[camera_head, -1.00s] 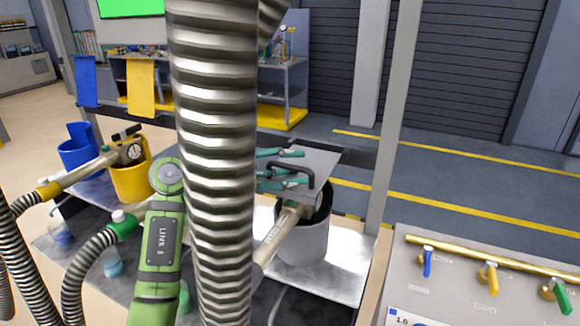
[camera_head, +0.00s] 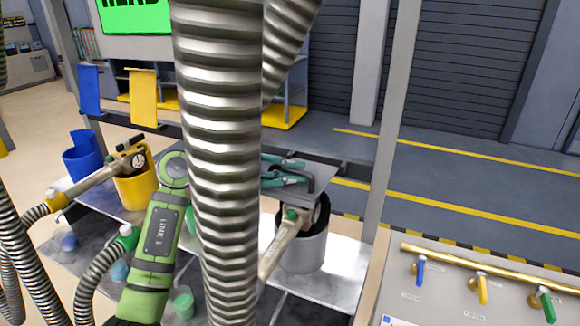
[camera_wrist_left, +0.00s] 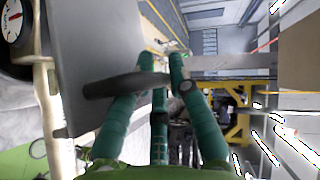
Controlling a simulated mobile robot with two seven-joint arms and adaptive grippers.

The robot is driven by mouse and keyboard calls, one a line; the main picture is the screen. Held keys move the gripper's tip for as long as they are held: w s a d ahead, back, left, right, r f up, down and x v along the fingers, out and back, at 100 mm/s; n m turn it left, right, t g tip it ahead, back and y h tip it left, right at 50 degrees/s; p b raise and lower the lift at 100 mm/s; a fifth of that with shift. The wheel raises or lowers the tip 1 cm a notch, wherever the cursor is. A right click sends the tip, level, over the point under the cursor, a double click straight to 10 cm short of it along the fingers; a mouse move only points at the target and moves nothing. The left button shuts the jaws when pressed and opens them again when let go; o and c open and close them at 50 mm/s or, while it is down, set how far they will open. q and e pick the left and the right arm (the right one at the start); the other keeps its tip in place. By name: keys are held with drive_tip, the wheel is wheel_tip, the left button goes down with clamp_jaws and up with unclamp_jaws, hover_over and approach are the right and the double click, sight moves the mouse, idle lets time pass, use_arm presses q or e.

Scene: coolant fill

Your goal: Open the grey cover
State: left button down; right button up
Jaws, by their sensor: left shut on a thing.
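The grey cover (camera_head: 327,178) is a flat plate with a dark bar handle (camera_head: 309,181). It is over the back of the grey bucket (camera_head: 305,252), and the bucket's dark opening shows below it. My left gripper (camera_head: 285,172) has teal fingers shut on the handle, coming from the left. In the left wrist view the cover (camera_wrist_left: 85,55) fills the left side and the handle (camera_wrist_left: 125,83) crosses between the fingers (camera_wrist_left: 160,75). The corrugated hose hides the gripper's base. I cannot tell the cover's exact tilt. My right gripper is out of view.
A large corrugated hose (camera_head: 222,150) blocks the middle. A beige nozzle (camera_head: 283,243) leans into the grey bucket. A yellow bucket (camera_head: 135,192) and a blue bucket (camera_head: 82,165) stand at left. A valve panel (camera_head: 455,292) is at right, beside a metal post (camera_head: 393,120).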

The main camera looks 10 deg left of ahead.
use_arm(q)
drive_tip(key=r+p, duration=0.1)
drive_tip(key=w+r+p, duration=0.1)
drive_tip(key=r, duration=0.1)
drive_tip(key=w+r+p, duration=0.1)
drive_tip(key=shift+w+d+r, duration=0.1)
drive_tip(key=shift+d+r, duration=0.05)
drive_tip(key=shift+d, duration=0.15)
drive_tip(key=shift+w+d+r+p, duration=0.15)
drive_tip(key=shift+w+r+p, duration=0.25)
drive_tip(key=shift+w+r, duration=0.1)
drive_tip(key=shift+w+d+r+p, duration=0.15)
drive_tip(key=shift+w+r+p, duration=0.25)
drive_tip(key=shift+w+r, duration=0.1)
drive_tip(key=c, duration=1.2)
unclamp_jaws()
drive_tip(key=shift+o, duration=0.2)
drive_tip(key=shift+s, duration=0.1)
drive_tip(key=shift+f, duration=0.1)
drive_tip(key=v, duration=1.2)
